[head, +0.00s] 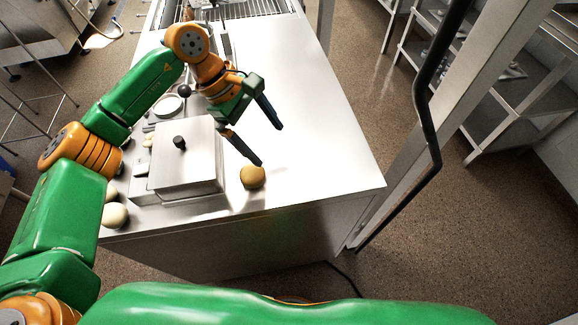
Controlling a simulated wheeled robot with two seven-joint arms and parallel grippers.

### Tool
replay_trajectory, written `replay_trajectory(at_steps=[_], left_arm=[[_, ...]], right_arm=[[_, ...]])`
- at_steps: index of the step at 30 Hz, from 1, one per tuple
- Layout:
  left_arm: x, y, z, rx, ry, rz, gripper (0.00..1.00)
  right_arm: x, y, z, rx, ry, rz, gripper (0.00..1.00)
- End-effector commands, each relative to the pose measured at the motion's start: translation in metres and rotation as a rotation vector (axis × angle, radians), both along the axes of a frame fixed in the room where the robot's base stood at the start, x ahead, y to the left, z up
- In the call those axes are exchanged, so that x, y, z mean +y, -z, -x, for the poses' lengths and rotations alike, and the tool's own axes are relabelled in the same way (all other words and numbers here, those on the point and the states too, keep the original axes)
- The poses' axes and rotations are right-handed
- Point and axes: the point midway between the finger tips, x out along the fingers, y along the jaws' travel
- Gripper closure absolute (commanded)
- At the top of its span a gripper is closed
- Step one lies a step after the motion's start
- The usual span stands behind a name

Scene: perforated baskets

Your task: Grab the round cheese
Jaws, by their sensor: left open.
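A round, tan-yellow ball-shaped item (252,176), which looks like the round cheese, sits on the steel counter (310,110) near its front edge. My left gripper (270,145) is open above the counter, just behind the item. Its nearer fingertip appears right at the item's top edge; I cannot tell whether it touches. Nothing is between the fingers. A paler round item (115,216) is at the counter's left front corner, with another (110,194) partly hidden behind my left arm. My right gripper is out of view.
A steel box with a black-knobbed lid (186,155) stands left of the tan item. A white plate (170,106) and small items lie behind it. The counter's right side is clear. A post with a black hose (422,100) rises beyond its right edge.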

Motion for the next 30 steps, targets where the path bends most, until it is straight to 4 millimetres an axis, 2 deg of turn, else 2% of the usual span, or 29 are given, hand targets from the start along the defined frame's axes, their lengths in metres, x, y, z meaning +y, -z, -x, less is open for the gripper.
replay_trajectory(at_steps=[1, 3, 5, 12, 16, 22, 23, 30], left_arm=[[0.021, 0.006, 0.006, -0.013, 0.076, -0.145, 0.0], [0.042, 0.015, 0.011, -0.015, 0.141, -0.276, 0.0], [0.049, 0.022, 0.014, -0.011, 0.164, -0.32, 0.0], [0.04, 0.059, 0.027, -0.004, 0.167, -0.321, 0.0], [0.038, 0.083, 0.026, -0.008, 0.163, -0.32, 0.0], [0.038, 0.087, 0.025, -0.012, 0.16, -0.318, 0.0], [0.038, 0.087, 0.025, -0.011, 0.16, -0.318, 0.03], [0.038, 0.087, 0.025, -0.011, 0.16, -0.318, 0.68]], right_arm=[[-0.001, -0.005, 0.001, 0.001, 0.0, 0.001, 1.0], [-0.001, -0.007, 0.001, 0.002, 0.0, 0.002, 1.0], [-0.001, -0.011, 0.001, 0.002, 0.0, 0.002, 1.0], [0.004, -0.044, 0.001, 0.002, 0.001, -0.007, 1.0], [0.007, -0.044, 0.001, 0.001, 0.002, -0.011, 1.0], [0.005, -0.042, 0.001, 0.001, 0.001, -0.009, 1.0], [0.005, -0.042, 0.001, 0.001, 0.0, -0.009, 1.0], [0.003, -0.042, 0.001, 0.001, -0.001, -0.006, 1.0]])
